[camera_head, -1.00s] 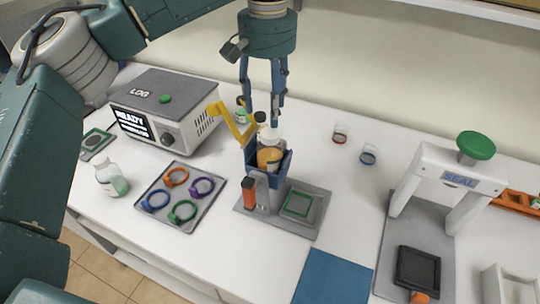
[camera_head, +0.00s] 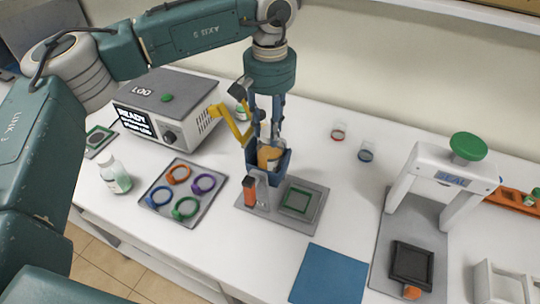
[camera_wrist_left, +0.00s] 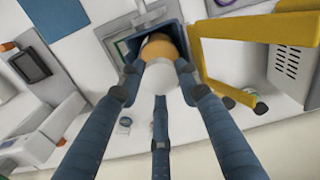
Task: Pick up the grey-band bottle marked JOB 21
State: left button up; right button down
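A bottle with a pale top and an amber body (camera_head: 268,156) stands in a blue holder (camera_head: 283,168) near the middle of the bench. Its marking and any grey band cannot be made out. My left gripper (camera_head: 267,138) points down over it, fingers spread around its upper part. In the left wrist view the fingers (camera_wrist_left: 158,80) flank the pale top (camera_wrist_left: 160,76), and the amber part (camera_wrist_left: 160,47) shows beyond; the gripper looks open. My right gripper is not in view.
A yellow arm (camera_head: 234,122) stands close left of the gripper, beside the grey tester box (camera_head: 165,95). A tray (camera_head: 203,208) with coloured rings lies left of the holder. A white press (camera_head: 440,180) stands right. A blue mat (camera_head: 328,276) leaves clear space in front.

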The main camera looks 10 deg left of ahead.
pick_arm(q)
grip_shut()
